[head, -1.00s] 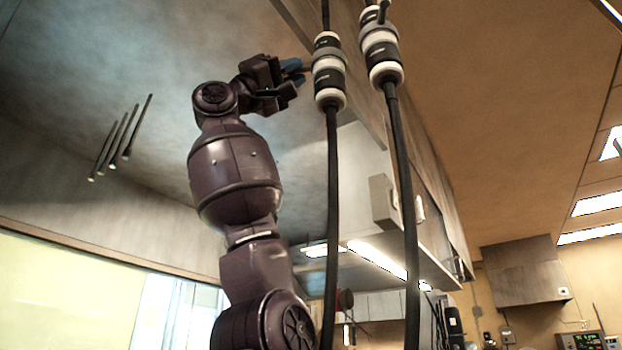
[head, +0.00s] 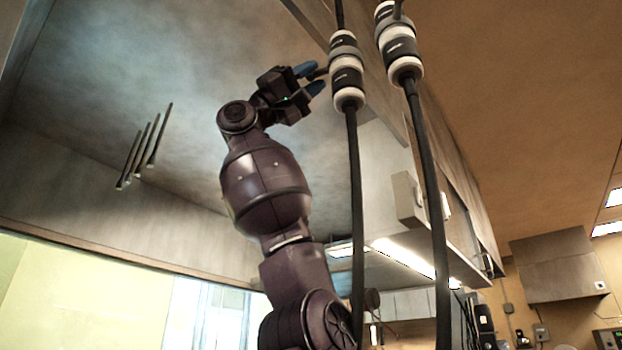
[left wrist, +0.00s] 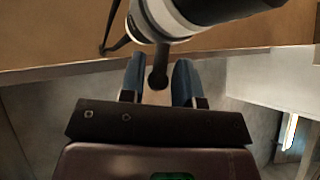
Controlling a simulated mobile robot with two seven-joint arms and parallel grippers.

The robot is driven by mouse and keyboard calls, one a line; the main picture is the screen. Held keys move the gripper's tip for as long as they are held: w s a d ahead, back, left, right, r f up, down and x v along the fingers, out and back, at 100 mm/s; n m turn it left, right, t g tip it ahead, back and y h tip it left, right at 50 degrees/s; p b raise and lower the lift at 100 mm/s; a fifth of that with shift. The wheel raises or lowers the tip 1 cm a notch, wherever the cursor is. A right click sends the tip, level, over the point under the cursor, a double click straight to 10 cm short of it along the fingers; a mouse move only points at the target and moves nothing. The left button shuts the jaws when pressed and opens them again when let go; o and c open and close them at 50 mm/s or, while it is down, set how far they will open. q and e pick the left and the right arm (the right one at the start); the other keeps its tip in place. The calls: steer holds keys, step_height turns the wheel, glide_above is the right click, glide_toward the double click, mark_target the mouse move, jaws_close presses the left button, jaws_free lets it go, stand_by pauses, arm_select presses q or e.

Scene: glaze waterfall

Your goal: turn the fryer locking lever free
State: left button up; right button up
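My left gripper (head: 316,78) is raised at the upper middle of the head view, its blue fingers pointing at a black-and-white banded coupling (head: 346,78) on a hanging black hose. In the left wrist view a short dark rod with a rounded end (left wrist: 158,77), seemingly the locking lever, sticks out from the coupling (left wrist: 170,18). The rod lies between the two blue fingers (left wrist: 158,85), with a visible gap on each side. The gripper is open. The rod's far end is hidden behind the coupling's body. My right gripper is in neither view.
A second banded coupling (head: 400,50) on its own hose (head: 428,180) hangs just right of the first. A grey hood wall rises behind the arm. Several thin dark rods (head: 143,150) show at the left. A grey box (head: 408,198) is on the hood's right side.

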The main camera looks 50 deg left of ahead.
arm_select(q)
steer(key=shift+o, duration=0.6)
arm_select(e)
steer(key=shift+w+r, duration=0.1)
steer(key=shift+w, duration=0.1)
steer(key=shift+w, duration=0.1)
arm_select(q)
steer(key=shift+s+a+f, duration=0.1)
steer(key=shift+f, duration=0.1)
steer(key=b+v, duration=0.3)
steer(key=v, duration=0.7)
steer(key=shift+a, duration=0.2)
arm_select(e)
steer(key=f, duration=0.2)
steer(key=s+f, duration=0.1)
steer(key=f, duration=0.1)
arm_select(q)
steer(key=shift+s+f, duration=0.1)
steer(key=shift+s, duration=0.05)
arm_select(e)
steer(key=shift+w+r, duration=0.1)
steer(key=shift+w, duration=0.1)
